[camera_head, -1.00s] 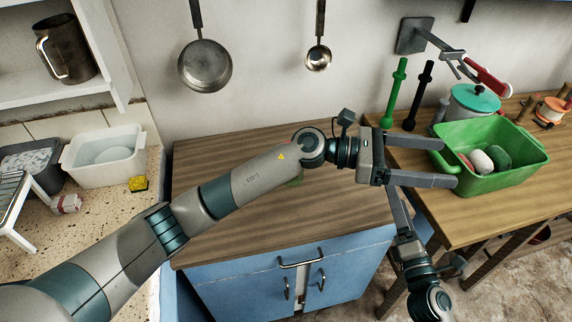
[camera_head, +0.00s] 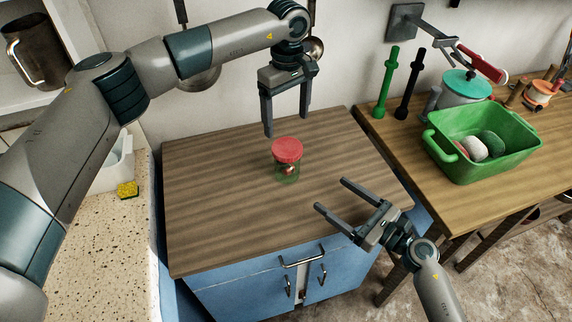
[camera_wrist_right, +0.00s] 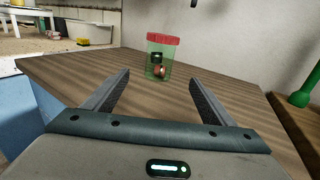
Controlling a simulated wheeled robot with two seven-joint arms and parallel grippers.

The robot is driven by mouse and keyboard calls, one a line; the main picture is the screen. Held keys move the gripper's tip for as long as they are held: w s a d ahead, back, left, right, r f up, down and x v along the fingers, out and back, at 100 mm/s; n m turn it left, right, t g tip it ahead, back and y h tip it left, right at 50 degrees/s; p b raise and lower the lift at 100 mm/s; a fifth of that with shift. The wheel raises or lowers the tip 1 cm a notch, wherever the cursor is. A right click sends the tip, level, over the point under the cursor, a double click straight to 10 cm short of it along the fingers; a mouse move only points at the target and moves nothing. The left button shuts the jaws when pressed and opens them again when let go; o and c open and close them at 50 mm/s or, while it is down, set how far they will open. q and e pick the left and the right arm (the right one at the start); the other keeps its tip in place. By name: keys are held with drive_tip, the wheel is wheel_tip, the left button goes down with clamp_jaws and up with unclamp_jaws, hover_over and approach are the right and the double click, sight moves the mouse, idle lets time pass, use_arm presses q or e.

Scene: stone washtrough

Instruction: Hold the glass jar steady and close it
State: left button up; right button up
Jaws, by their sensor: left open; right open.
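The glass jar (camera_head: 288,173) is greenish and see-through and stands upright on the wooden counter, with small dark and reddish things inside. A red lid (camera_head: 287,149) sits on its top; I cannot tell whether it is fastened. In the right wrist view the jar (camera_wrist_right: 152,66) and lid (camera_wrist_right: 162,39) show beyond the fingers. My left gripper (camera_head: 286,126) is open and empty, pointing down above and behind the jar. My right gripper (camera_head: 331,194) is open and empty, low at the jar's right front, its fingers pointing toward the jar and apart from it.
The wooden counter top (camera_head: 220,210) is clear around the jar. A green basin (camera_head: 490,168) with stones stands on the right table, near a lidded pot (camera_head: 462,92) and two upright rods. A yellow sponge (camera_head: 128,190) lies on the left stone ledge. Pans hang on the wall.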

sight(297, 168)
drive_tip(key=shift+w+a, duration=0.15)
drive_tip(key=x, duration=1.7)
drive_tip(key=shift+w, duration=0.15)
